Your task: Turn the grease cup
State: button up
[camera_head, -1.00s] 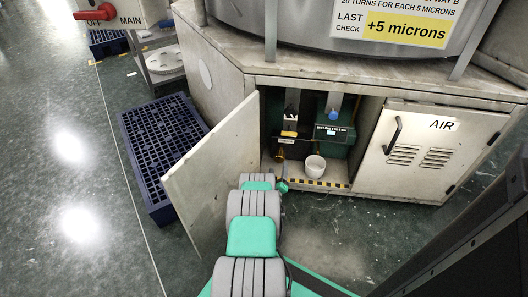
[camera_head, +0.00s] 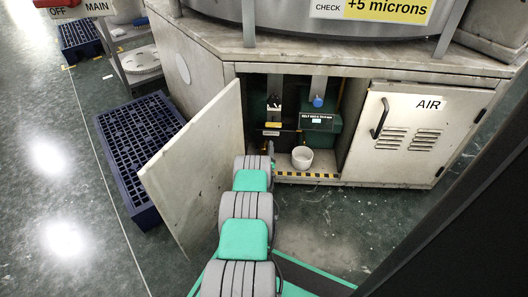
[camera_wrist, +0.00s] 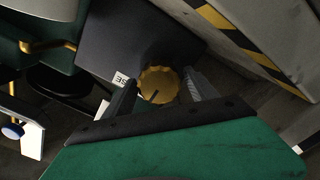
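The grease cup (camera_wrist: 158,86) is a round brass cap with a ridged edge and a dark line on its face, in the middle of the wrist view. My gripper (camera_wrist: 161,79) is open, one dark finger on each side of the cap. A gap shows between the cap and the right finger; the left finger is closer, and I cannot tell if it touches. In the head view my gripper (camera_head: 270,150) is small at the open cabinet's mouth, and the grease cup cannot be made out there.
The open cabinet door (camera_head: 195,165) stands left of my arm. A white pot (camera_head: 302,158) is just right of my gripper, behind a yellow-black striped sill (camera_head: 310,175). The AIR door (camera_head: 410,130) is closed. A blue pallet (camera_head: 135,135) lies on the floor at left.

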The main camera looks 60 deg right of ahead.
jog(key=c, duration=1.2)
jog(key=shift+c, duration=0.2)
jog(key=shift+m, duration=0.4)
jog(key=m, duration=0.3)
jog(key=shift+s, duration=0.1)
jog(key=shift+s+m, duration=0.1)
jog(key=shift+m, duration=2.4)
jog(key=o, duration=1.4)
jog(key=shift+c, duration=0.2)
